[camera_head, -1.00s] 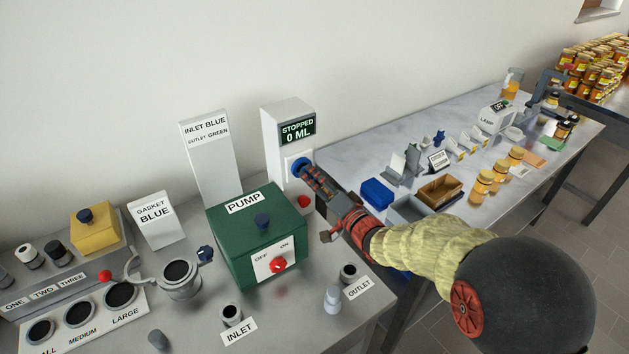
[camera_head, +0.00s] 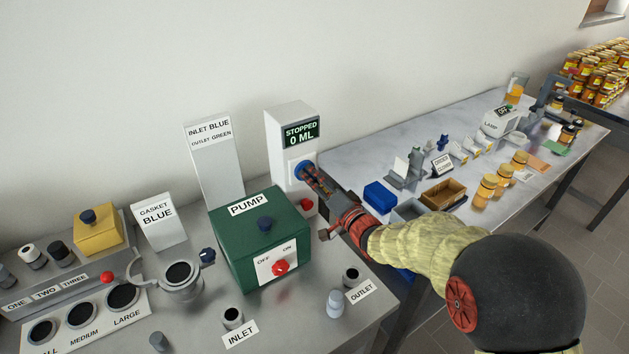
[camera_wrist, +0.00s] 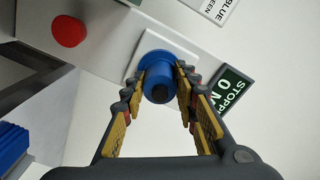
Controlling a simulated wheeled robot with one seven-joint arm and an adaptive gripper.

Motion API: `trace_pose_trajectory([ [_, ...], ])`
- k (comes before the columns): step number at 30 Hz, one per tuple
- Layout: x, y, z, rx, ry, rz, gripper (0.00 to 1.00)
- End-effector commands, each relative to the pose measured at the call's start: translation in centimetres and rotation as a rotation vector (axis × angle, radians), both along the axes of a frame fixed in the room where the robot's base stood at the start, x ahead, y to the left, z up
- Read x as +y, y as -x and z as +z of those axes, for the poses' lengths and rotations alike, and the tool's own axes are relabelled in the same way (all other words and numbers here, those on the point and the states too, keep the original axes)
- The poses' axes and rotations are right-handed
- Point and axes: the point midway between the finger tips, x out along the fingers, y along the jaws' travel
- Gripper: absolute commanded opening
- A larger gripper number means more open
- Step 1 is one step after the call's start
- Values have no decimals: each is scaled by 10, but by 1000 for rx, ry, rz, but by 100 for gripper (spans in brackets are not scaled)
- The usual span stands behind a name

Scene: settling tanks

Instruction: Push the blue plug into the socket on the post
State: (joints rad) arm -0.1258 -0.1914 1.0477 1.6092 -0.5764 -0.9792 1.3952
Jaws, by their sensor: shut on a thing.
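The blue plug (camera_wrist: 157,84) is between my gripper's fingertips in the wrist view, against the white square socket plate (camera_wrist: 176,43) on the post. In the head view the blue plug (camera_head: 302,170) shows at the front of the white post (camera_head: 288,120), partly hidden by my gripper (camera_head: 311,176). My gripper (camera_wrist: 159,85) is shut on the plug, with a yellow-padded finger on each side. The plug's tip is hidden, so I cannot tell how deep it sits. The post's display reads "STOPPED 0 ML".
A red button (camera_head: 306,204) sits low on the post; it also shows in the wrist view (camera_wrist: 69,31). The green pump box (camera_head: 240,243) stands left of my arm. A blue container (camera_head: 380,196) and a brown tray (camera_head: 443,193) lie on the table to the right.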

Motion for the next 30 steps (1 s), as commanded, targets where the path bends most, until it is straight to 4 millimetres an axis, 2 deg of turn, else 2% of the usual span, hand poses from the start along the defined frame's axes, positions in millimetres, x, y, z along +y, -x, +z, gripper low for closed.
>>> trace_pose_trajectory([
  [3,2,-2,0,-1,0,0,0],
  [4,1,-2,0,0,0,0,31],
  [14,1,-1,0,0,0,0,50],
  [25,-1,1,0,1,0,0,51],
  [30,-13,18,0,1,1,-2,51],
])
